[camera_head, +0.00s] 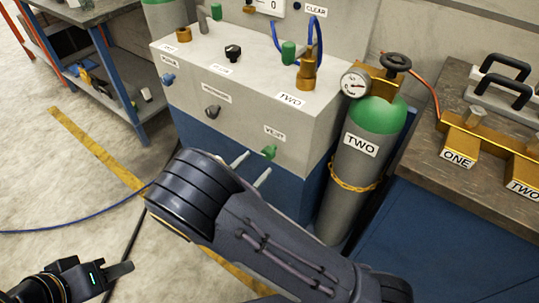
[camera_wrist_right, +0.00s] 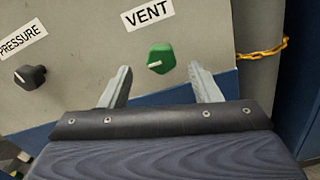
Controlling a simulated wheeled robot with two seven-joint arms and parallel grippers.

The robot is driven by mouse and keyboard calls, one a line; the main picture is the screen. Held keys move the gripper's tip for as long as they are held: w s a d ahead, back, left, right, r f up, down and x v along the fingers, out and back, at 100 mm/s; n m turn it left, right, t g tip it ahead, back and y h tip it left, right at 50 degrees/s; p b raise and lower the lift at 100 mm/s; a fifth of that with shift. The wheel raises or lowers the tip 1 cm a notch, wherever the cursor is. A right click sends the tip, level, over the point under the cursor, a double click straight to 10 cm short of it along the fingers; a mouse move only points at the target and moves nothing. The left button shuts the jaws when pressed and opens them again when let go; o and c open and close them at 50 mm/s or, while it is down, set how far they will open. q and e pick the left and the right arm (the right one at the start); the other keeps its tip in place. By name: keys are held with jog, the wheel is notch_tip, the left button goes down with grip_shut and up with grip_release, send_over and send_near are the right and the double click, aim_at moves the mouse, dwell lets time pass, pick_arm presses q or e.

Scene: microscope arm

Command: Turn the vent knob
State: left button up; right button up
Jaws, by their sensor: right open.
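The green vent knob (camera_head: 269,152) is on the lower front of the grey panel, just below the VENT label (camera_head: 274,133). In the right wrist view the knob (camera_wrist_right: 160,58) shows a white pointer mark toward its lower left, under the VENT label (camera_wrist_right: 148,14). My right gripper (camera_head: 253,168) is open, with its two pale fingers pointing at the panel. In the wrist view the fingers (camera_wrist_right: 160,72) lie left and right of the knob, with gaps on both sides. My left gripper (camera_head: 118,272) is at the lower left, far from the panel; its jaw opening is unclear.
A black pressure knob (camera_wrist_right: 30,75) sits left of the vent knob. A grey and green cylinder marked TWO (camera_head: 354,170), with a yellow chain (camera_head: 355,187), stands right of the panel. A bench (camera_head: 470,190) is at right. Cables cross the floor at left.

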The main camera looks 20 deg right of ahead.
aim_at(266, 155)
jog(key=x, duration=0.6)
jog(key=shift+w+d, duration=0.1)
jog(key=shift+d, duration=0.1)
jog(key=c, duration=1)
